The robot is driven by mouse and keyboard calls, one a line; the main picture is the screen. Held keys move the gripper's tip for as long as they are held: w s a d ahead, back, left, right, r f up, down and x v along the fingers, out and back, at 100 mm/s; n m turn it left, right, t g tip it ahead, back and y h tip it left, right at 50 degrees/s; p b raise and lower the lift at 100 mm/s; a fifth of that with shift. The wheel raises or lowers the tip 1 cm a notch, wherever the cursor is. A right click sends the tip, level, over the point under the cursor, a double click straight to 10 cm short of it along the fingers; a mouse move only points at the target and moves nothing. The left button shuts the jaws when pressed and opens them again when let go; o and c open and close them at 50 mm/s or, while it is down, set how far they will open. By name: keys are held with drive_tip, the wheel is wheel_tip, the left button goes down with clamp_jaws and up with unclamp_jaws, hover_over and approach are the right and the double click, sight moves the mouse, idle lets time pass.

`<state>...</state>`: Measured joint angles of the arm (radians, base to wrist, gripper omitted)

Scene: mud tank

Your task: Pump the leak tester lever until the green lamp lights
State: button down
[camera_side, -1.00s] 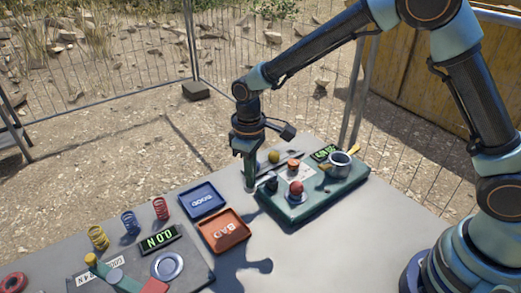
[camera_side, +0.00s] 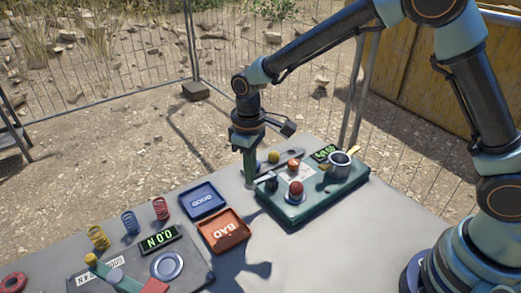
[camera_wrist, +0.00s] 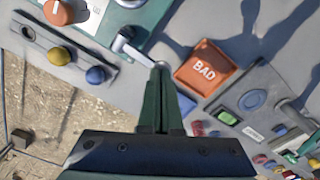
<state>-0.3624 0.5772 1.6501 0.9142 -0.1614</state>
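The leak tester (camera_side: 310,208) is a dark green box right of centre in the side view. Its grey lever (camera_wrist: 136,48) sticks out from the box edge towards my gripper in the wrist view. My gripper (camera_wrist: 160,70) points down beside the box, and its narrow green fingers are together at the lever's outer end. They appear shut on it, though the fingers hide part of the contact. My gripper also shows in the side view (camera_side: 250,184). I cannot make out a lit green lamp.
A red ball (camera_side: 296,188), an orange knob (camera_side: 293,165) and a metal cup (camera_side: 340,164) are on the tester. A blue GOOD tray (camera_side: 203,212) and an orange BAD tray (camera_side: 240,235) lie left. Several springs (camera_side: 129,222) stand farther left. Bare table lies in front.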

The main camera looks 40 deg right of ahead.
drive_tip(key=shift+f, duration=1)
drive_tip(key=shift+r, duration=1.6)
drive_tip(key=shift+f, duration=0.1)
drive_tip(key=shift+f, duration=1.45)
drive_tip(key=shift+r, duration=3.55)
